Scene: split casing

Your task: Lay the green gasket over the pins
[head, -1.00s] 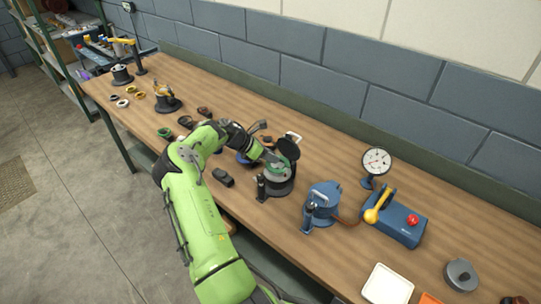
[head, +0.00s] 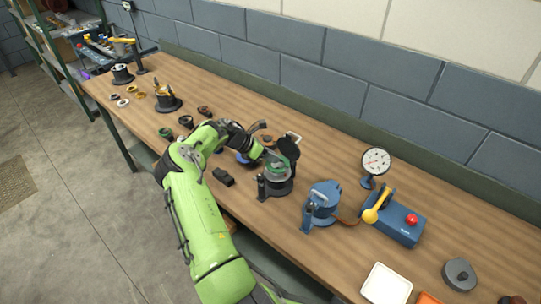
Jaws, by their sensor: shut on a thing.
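The green gasket (head: 276,171) is at the top of the dark round casing base (head: 276,188) near the middle of the bench. My gripper (head: 272,162) reaches in from the left and is shut on the gasket, right above the base. I cannot tell whether the gasket touches the base or is a little above it. The pins are too small or hidden to make out. The casing's dark lid (head: 289,147) stands open behind the base.
A blue casing (head: 322,199) stands to the right, then a dial gauge (head: 376,161) and a blue box with a yellow lever (head: 402,224). A white tray (head: 385,284) is at the front right. A small black block (head: 223,177) and several rings lie to the left.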

